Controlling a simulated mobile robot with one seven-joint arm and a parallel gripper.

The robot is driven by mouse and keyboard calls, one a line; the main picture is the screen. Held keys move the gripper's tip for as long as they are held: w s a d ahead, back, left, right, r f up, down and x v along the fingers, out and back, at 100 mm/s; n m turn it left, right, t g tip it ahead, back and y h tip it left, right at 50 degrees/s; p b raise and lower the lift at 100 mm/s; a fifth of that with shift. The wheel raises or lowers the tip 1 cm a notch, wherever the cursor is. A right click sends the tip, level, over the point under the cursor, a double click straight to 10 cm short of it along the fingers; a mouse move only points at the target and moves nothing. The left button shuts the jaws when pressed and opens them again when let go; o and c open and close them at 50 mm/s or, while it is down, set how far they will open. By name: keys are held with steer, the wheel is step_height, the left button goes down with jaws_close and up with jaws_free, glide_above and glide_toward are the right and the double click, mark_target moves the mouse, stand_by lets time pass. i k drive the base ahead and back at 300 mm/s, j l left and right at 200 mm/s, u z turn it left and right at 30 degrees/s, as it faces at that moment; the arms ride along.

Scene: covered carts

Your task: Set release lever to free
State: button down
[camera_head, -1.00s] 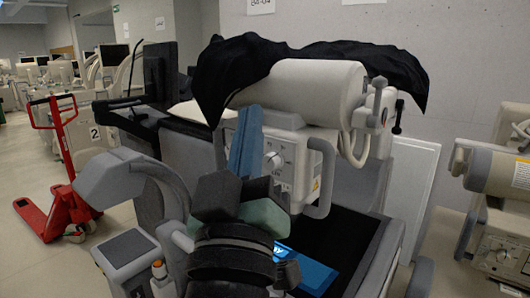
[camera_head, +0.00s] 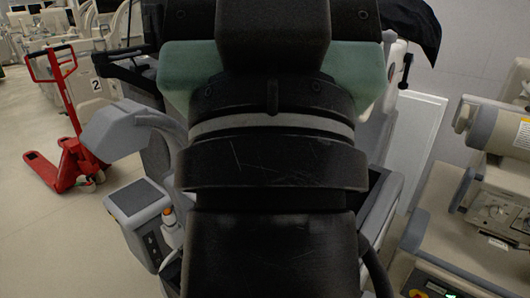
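My own dark arm fills the middle of the view and hides most of the covered cart. My gripper's fingers do not show. The cart's black cloth (camera_head: 412,22) hangs at the upper right of the arm. A small lever with a dark end (camera_head: 406,70) shows just below the cloth, right of my arm. I cannot tell whether it is the release lever or which position it is in. The rest of the cart's head and its panel are hidden.
A grey side console (camera_head: 138,197) with an orange-topped knob (camera_head: 168,215) stands left of my arm. A red pallet jack (camera_head: 68,150) is on the floor farther left. Another machine (camera_head: 490,205) stands close at the right. Open floor (camera_head: 60,235) lies at the lower left.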

mark_target(402, 85)
steer(key=i+l, duration=0.25)
steer(key=i, duration=0.2)
steer(key=i+l+z, duration=0.15)
steer(key=i+l, duration=0.15)
steer(key=i, duration=0.2)
